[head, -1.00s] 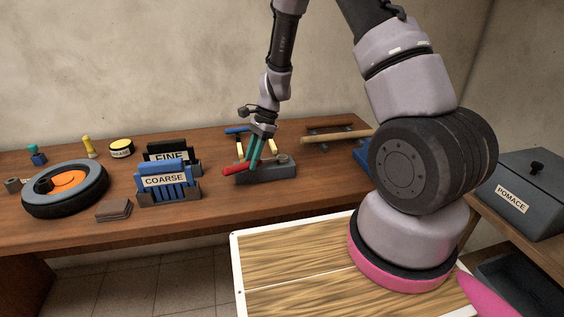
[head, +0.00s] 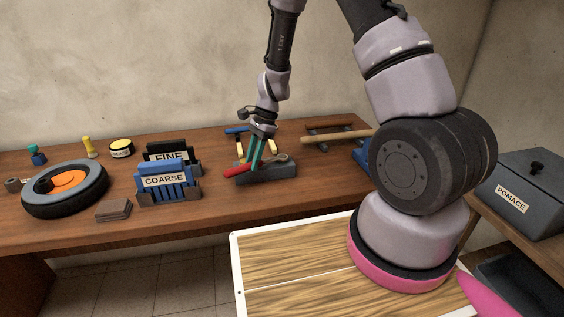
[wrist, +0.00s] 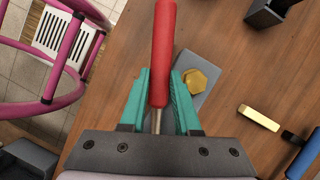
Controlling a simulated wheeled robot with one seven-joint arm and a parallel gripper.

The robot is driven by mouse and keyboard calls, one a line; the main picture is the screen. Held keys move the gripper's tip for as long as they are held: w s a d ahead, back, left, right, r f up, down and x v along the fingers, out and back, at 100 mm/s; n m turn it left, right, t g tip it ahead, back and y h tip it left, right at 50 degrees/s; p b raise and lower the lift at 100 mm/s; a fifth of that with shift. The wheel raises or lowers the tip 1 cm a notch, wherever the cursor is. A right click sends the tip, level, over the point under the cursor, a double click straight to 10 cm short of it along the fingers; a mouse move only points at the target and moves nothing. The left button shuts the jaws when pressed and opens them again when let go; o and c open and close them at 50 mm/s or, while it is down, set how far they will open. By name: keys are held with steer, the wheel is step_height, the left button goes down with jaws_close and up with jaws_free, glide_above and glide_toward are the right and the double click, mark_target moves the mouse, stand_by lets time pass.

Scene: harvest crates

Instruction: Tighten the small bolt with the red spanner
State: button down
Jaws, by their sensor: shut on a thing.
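The red spanner's handle (head: 238,171) points left in the head view; its handle (wrist: 164,45) also fills the top middle of the wrist view. My gripper (head: 256,158) is shut on the spanner, its teal fingers on either side of the metal shank (wrist: 157,120). The spanner's head end (head: 281,159) lies over the right part of a grey block (head: 270,175). I cannot tell whether it sits around a bolt. A brass hex bolt (wrist: 196,79) stands on the block beside the right finger, apart from the spanner. The small bolt is not clearly visible.
Blue-and-yellow tools (head: 239,130) lie behind the block. The COARSE rack (head: 168,183) and FINE rack (head: 170,149) stand left, with a wheel (head: 65,190) beyond. A wooden-handled roller (head: 340,136) is at back right. The bench front left of the block is bare.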

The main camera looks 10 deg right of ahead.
steer(key=shift+s+d+f, duration=0.1)
steer(key=shift+s+f, duration=0.1)
steer(key=shift+s, duration=0.05)
steer(key=shift+n, duration=0.3)
steer(key=shift+s+r, duration=0.1)
steer(key=shift+r, duration=0.2)
stand_by(0.3)
steer(key=shift+r, duration=0.7)
stand_by(0.3)
steer(key=shift+r, duration=1.1)
steer(key=shift+r, duration=0.15)
steer(key=shift+r, duration=1.9)
steer(key=shift+a, duration=0.2)
